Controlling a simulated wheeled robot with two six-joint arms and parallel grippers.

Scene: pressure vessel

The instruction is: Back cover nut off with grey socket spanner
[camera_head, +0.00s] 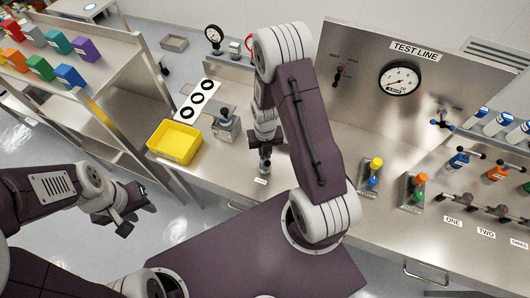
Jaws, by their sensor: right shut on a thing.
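My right gripper (265,135) points down over the bench in the middle of the view. It is shut on what looks like the grey socket spanner (265,158), upright above a small white label; the jaws hide much of its upper part. I cannot make out the cover nut. My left gripper (137,211) is open and empty, in front of the bench at the left.
A yellow bin (175,142) and a white board with black rings (197,99) lie left of the fixture. Stands with a yellow-topped tool (375,168) and an orange-topped tool (419,182) are to the right. A gauge panel (357,110) rises behind. The bench front between is clear.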

